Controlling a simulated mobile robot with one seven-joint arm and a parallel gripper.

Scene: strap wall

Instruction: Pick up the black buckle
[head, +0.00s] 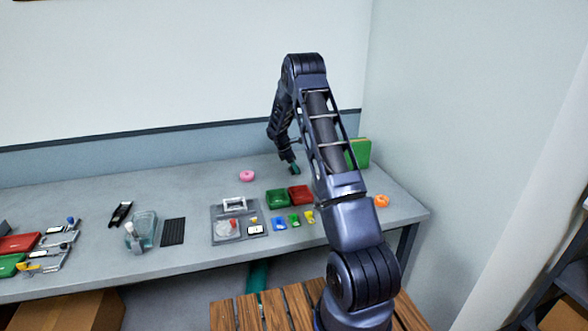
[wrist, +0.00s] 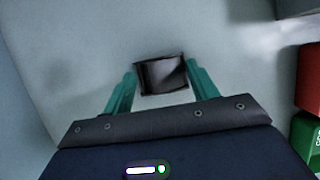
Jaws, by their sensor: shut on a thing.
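The black buckle (wrist: 162,75) is a small dark, shiny, roughly square piece between the teal fingertips of my gripper (wrist: 160,78) in the wrist view. My gripper is shut on it, with a finger at each side. In the head view my gripper (head: 294,168) points down at the back of the grey table, behind the green and red bins. The buckle cannot be made out there. Whether it touches the tabletop or hangs just above it, I cannot tell.
A green bin (head: 277,198) and a red bin (head: 299,194) stand close in front of my gripper. The grey table (head: 180,190) is clear at back left.

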